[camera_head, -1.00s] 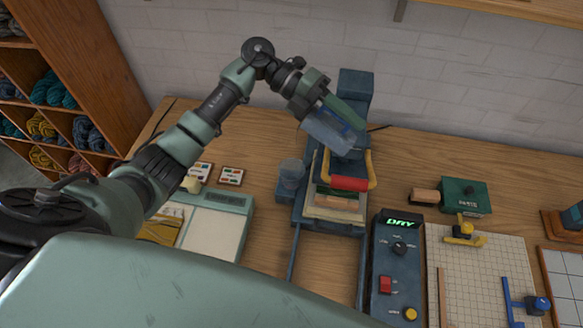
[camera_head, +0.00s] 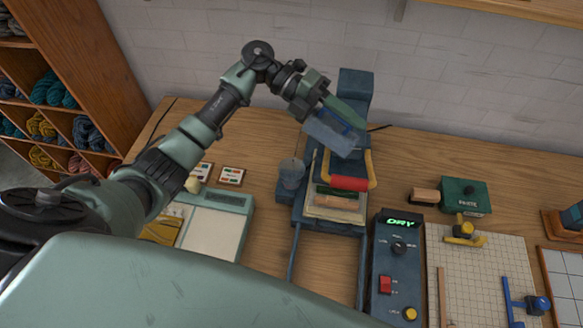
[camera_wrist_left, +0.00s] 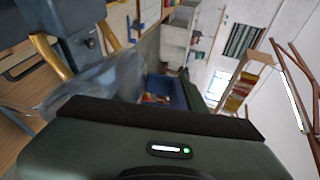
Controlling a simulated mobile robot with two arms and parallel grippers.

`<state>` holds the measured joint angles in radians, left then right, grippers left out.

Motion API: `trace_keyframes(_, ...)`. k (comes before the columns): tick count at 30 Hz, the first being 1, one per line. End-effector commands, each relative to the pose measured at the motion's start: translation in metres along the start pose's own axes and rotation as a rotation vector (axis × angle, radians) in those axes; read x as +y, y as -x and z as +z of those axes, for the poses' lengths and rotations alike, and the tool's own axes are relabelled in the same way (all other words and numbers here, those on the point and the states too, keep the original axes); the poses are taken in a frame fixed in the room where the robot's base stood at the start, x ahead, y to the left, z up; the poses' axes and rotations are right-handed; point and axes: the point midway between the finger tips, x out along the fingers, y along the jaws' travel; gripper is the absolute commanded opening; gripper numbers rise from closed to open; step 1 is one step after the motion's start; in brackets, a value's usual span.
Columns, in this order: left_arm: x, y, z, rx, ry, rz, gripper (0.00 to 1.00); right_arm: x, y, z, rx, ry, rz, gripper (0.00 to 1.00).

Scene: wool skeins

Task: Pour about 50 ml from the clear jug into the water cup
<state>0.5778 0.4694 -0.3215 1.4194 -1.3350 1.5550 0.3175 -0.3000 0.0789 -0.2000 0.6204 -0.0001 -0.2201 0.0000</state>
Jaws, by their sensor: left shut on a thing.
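My left gripper (camera_head: 338,112) is shut on the clear jug (camera_head: 331,136) and holds it tilted in the air, above and to the right of the water cup. The jug also shows as a blurred clear shape in the left wrist view (camera_wrist_left: 98,84). The water cup (camera_head: 292,174), small and bluish-grey, stands upright at the left side of the blue press. I cannot make out a stream or the water level in the cup. My right gripper is not in view.
The blue press (camera_head: 356,92) has a red-gripped yellow handle (camera_head: 349,184). A scale-like pale tray (camera_head: 213,232) lies left of the cup. A control box (camera_head: 395,270) reading DRY, a green box (camera_head: 465,196) and a grid board (camera_head: 480,290) are at right.

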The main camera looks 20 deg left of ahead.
Motion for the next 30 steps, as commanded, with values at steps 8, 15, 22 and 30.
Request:
trace_keyframes(8,0.000,0.000,-0.001,0.000,-0.001,-0.012,0.00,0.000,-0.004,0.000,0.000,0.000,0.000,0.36)
trace_keyframes(15,0.001,0.000,-0.001,0.000,0.000,-0.022,0.00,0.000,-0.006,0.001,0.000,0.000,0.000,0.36)
trace_keyframes(22,0.001,0.002,-0.001,0.000,-0.001,-0.033,0.00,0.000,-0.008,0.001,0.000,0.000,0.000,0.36)
trace_keyframes(30,0.002,0.003,0.000,0.000,-0.001,-0.047,0.00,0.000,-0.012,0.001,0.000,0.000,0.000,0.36)
